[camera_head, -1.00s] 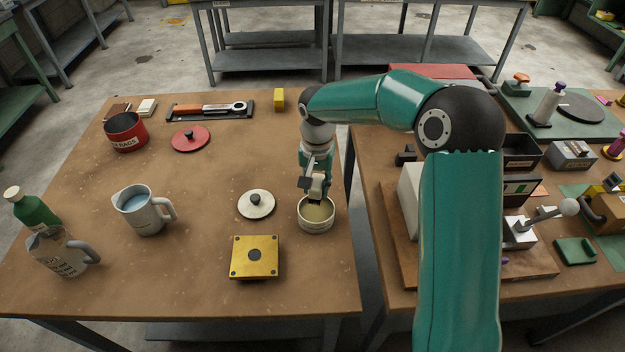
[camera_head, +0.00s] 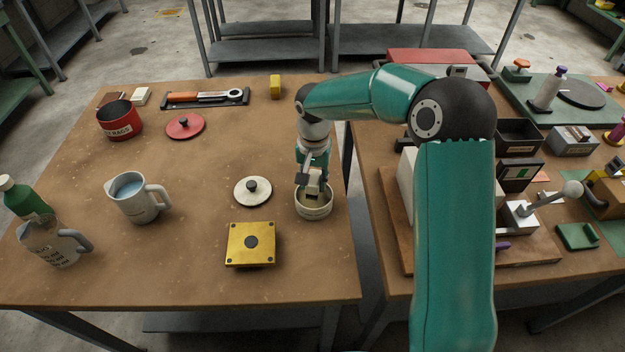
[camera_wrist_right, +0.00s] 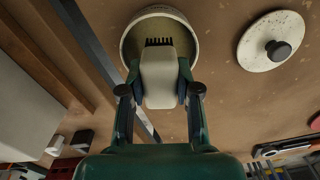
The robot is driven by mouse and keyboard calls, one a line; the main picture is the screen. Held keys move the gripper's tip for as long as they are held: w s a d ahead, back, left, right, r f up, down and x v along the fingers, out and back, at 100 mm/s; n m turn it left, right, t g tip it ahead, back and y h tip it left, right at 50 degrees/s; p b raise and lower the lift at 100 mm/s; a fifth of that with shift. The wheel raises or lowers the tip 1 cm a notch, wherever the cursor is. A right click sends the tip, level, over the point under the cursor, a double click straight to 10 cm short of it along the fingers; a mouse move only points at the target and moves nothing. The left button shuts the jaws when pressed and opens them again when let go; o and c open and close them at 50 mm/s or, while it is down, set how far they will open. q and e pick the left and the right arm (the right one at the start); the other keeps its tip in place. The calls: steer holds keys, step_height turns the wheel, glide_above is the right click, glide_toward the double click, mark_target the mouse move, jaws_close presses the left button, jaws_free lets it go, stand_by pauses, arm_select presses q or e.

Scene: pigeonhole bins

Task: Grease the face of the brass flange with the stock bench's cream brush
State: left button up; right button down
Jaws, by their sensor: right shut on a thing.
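The brass flange (camera_head: 235,252) is a square yellow plate with a dark centre hole and corner holes, lying flat near the front of the left bench. My right gripper (camera_head: 312,188) points down at a cream pot (camera_head: 314,209) behind and to the right of the flange. In the right wrist view the right gripper (camera_wrist_right: 160,95) is shut on the cream brush (camera_wrist_right: 160,72), whose dark bristles reach over the inside of the pot (camera_wrist_right: 128,45). Whether the bristles touch the grease is not clear. My left gripper is not in view.
A cream lid with a dark knob (camera_head: 253,192) lies left of the pot. A grey jug (camera_head: 138,203), a green bottle (camera_head: 27,202) and a red rags pot (camera_head: 119,121) stand farther left. The bench's middle is clear. A gap separates the right bench.

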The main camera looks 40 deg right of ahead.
stand_by(0.3)
steer(key=shift+f+b, duration=1.2)
stand_by(0.7)
steer(key=c, duration=0.7)
jaws_free()
steer(key=shift+c, duration=0.2)
steer(key=shift+c, duration=0.3)
steer(key=c, duration=0.3)
steer(key=shift+s+r, duration=0.1)
steer(key=shift+r, duration=0.1)
jaws_close()
